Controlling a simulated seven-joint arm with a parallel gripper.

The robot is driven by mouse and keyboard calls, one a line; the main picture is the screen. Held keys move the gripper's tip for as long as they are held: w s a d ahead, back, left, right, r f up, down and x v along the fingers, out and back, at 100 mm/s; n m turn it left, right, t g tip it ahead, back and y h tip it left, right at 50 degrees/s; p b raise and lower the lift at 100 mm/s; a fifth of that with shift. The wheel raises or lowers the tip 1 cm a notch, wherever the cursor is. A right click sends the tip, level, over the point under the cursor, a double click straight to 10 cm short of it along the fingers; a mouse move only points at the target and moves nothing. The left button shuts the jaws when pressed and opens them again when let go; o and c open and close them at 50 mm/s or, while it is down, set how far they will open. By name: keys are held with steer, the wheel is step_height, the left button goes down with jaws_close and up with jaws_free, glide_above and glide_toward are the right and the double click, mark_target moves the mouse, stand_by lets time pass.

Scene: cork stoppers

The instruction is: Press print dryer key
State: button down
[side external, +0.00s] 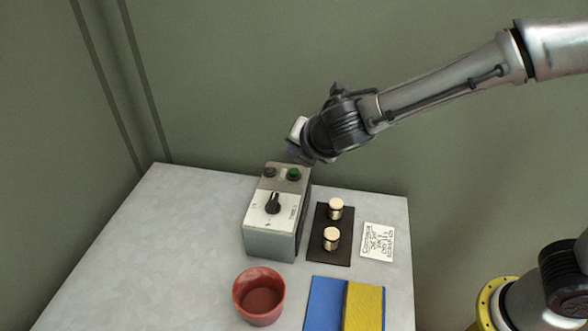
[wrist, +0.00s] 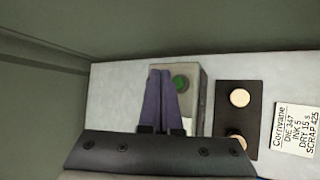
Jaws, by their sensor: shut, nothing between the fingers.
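The print dryer is a grey box (side external: 271,238) with a black dial knob (side external: 273,203) on a white panel. A green key (side external: 294,174) and a dark key (side external: 270,172) sit at its far end. In the wrist view the green key (wrist: 181,83) shows just right of my fingertips, and the dark key is hidden. My gripper (side external: 294,152) is above the far end of the box; its purple fingers (wrist: 160,74) are together with nothing between them. I cannot tell whether they touch the box.
Right of the box, a dark plate (side external: 322,249) holds two cork stoppers (side external: 335,208). A card (side external: 378,240) reads "DRY 15 s" in the wrist view (wrist: 295,130). The table's left side is clear.

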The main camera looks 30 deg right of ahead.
step_height(320, 180, up, 3)
steer(key=shift+f, duration=0.1)
stand_by(0.6)
steer(key=s+d+r+m+g+h, duration=0.1)
steer(key=s+d+r+m, duration=0.2)
steer(key=s+d+m, duration=0.4)
steer(key=s+d+r+m+g, duration=0.1)
steer(key=s+d+r+m, duration=0.1)
steer(key=s+d+m, duration=0.6)
steer(key=s+d+f+m+y, duration=0.1)
steer(key=s+d+m, duration=0.1)
steer(key=s+m, duration=0.3)
steer(key=s+d+f+m+g+y, duration=0.1)
steer(key=s+d+m, duration=0.1)
steer(key=s+m, duration=0.3)
steer(key=s, duration=0.4)
steer(key=shift+s+f, duration=0.25)
steer(key=shift+f, duration=0.15)
